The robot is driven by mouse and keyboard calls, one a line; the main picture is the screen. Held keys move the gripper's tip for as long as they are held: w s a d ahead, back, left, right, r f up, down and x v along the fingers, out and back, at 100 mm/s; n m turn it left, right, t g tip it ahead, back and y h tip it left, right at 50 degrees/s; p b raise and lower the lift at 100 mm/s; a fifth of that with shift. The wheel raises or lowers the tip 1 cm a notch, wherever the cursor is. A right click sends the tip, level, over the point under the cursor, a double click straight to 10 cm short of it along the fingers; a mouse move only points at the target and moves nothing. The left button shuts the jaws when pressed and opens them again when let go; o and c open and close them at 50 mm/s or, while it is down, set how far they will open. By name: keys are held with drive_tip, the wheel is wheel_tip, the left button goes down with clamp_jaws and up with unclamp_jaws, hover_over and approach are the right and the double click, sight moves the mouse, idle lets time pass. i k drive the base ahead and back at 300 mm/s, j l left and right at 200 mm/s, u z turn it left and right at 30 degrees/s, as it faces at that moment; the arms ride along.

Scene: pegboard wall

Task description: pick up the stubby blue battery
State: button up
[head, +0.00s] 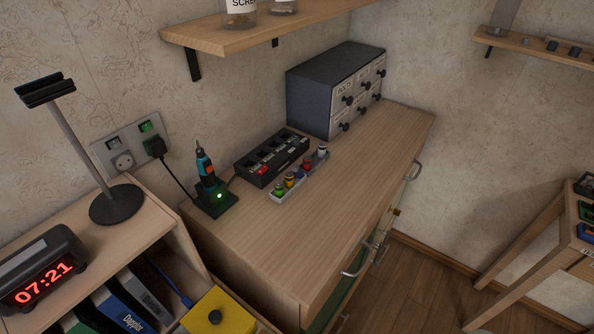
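I cannot make out a stubby blue battery for certain. A pale narrow tray (275,199) on the wooden cabinet top holds several small upright pieces, among them a green one (279,188), a yellow one (289,180), a red one (308,166) and a grey one (322,152). They are too small to tell what each is. A black charger-like box (263,158) with a red piece in it stands just behind the tray. A small blue item (587,231) is cut off at the right edge, on a wooden table; its kind is unclear. My gripper is not in view.
A blue-and-orange tool (205,172) stands in a dark base left of the box. A drawer unit (336,90) stands at the back of the cabinet top (330,215), whose front is clear. A wall shelf (235,40) overhangs. A lamp-like stand (117,205) is at left.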

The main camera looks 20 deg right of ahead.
sight(297, 171)
drive_tip(key=i+l, duration=0.15)
drive_tip(key=l, duration=0.2)
drive_tip(key=i+l, duration=0.15)
drive_tip(key=l, duration=0.25)
drive_tip(key=i+l, duration=0.1)
drive_tip(key=l, duration=0.25)
drive_tip(key=i+l, duration=0.15)
drive_tip(key=l, duration=0.2)
drive_tip(key=i+l, duration=0.15)
drive_tip(key=l, duration=0.2)
drive_tip(key=i+l+u, duration=0.1)
drive_tip(key=l+u, duration=0.7)
drive_tip(key=i+l+u, duration=0.1)
drive_tip(key=l+u, duration=0.3)
drive_tip(key=j, duration=0.15)
